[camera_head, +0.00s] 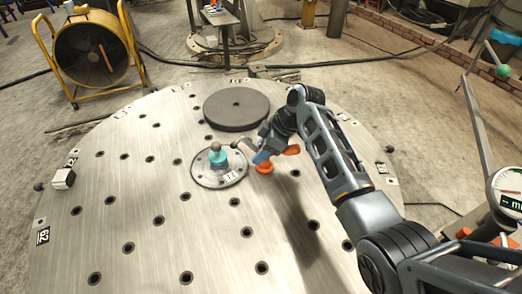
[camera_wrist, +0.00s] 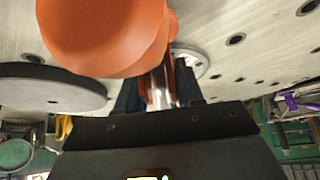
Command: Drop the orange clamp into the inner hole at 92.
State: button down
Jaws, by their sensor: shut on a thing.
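My gripper (camera_head: 262,157) is shut on the orange clamp (camera_head: 265,169) and holds it over the round metal table, just right of the table's centre disc. In the wrist view the clamp (camera_wrist: 102,38) fills the upper left, close to the camera, and hides part of the table. The gripper's fingers (camera_wrist: 160,92) are partly hidden behind it. The round table (camera_head: 120,200) has rings of dark holes. A dark number tag (camera_head: 43,236) sits at its left edge; its digits look like 62 or 92. I cannot tell which inner hole belongs to 92.
A dark grey disc (camera_head: 237,107) lies on the far part of the table. A teal-topped knob (camera_head: 217,156) stands on the centre disc (camera_head: 205,180). A white block (camera_head: 63,179) is at the left rim. A yellow-framed fan (camera_head: 90,53) stands behind. The table's left part is mostly clear.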

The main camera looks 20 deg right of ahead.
jog(key=shift+f+b, duration=0.45)
jog(key=shift+f, duration=0.25)
jog(key=c, duration=1)
grip_release()
jog(key=shift+r, duration=0.1)
jog(key=shift+r+p, duration=3.15)
jog(key=shift+r, duration=0.55)
jog(key=o, duration=0.6)
jog(key=shift+c, duration=0.2)
